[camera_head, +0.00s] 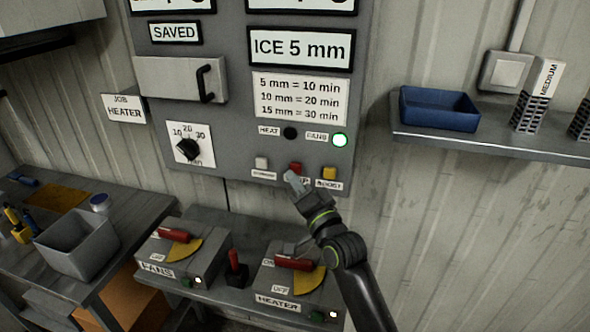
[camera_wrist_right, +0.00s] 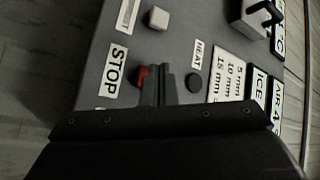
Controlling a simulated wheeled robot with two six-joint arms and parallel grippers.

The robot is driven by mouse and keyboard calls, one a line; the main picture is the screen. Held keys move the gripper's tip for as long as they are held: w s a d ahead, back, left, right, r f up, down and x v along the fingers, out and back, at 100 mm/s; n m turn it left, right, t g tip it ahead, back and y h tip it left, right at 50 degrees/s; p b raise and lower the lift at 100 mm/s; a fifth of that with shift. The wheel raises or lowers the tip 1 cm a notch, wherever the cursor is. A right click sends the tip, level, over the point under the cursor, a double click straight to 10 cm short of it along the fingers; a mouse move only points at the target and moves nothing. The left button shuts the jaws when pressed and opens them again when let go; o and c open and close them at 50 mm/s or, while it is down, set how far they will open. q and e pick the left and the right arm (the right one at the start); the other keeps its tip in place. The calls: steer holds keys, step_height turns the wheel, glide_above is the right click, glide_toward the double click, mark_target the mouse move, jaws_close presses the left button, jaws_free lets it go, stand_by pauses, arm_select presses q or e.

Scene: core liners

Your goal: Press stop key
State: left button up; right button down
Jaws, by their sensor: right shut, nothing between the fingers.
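The red stop key (camera_head: 296,167) sits in the lower row of the grey control panel (camera_head: 235,115), between a white key (camera_head: 261,163) and a yellow key (camera_head: 329,173). My right gripper (camera_head: 291,176) is shut and empty, its fingertips right at the red key and covering part of it and its label. In the right wrist view the red key (camera_wrist_right: 142,76) shows beside the shut fingers (camera_wrist_right: 158,84), next to the STOP label (camera_wrist_right: 115,71). I cannot tell whether the fingertips touch the key. My left gripper is not in view.
Below stand two red-handled switch boxes, FANS (camera_head: 160,268) and HEATER (camera_head: 278,300). A shelf (camera_head: 480,143) with a blue tray (camera_head: 438,108) is at right. A workbench with a grey bin (camera_head: 75,247) is at left.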

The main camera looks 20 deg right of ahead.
steer(key=shift+w+d, duration=0.25)
steer(key=shift+w, duration=0.05)
steer(key=shift+w+d, duration=0.3)
steer(key=shift+w, duration=0.15)
stand_by(0.8)
stand_by(0.4)
steer(key=shift+s+a+p, duration=0.35)
steer(key=shift+s+a, duration=0.2)
steer(key=shift+s, duration=0.25)
steer(key=shift+s+a+b, duration=0.2)
steer(key=shift+s+a, duration=0.5)
steer(key=shift+s, duration=0.35)
steer(key=shift+s+a+b, duration=0.15)
steer(key=shift+s+a, duration=0.55)
steer(key=shift+s, duration=0.35)
